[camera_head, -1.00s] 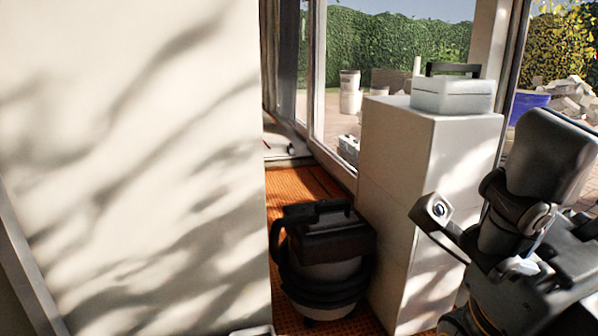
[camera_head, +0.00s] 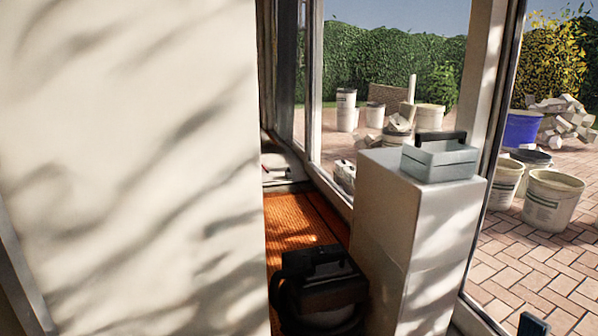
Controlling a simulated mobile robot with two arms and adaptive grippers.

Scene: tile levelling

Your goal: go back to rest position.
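Neither of my grippers shows in the head view. A small dark shape (camera_head: 533,325) at the bottom edge, right of centre, looks like a bit of my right arm. Its gripper end cannot be made out. My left arm is out of view.
A pale wall (camera_head: 140,160) fills the left. A dark vacuum cleaner (camera_head: 322,290) stands on the orange floor (camera_head: 295,220). A white pedestal (camera_head: 400,235) bears a light grey toolbox (camera_head: 438,162) with a dark handle. Outside the glazing, several buckets (camera_head: 552,200) and a rubble heap (camera_head: 562,118) stand on brick paving.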

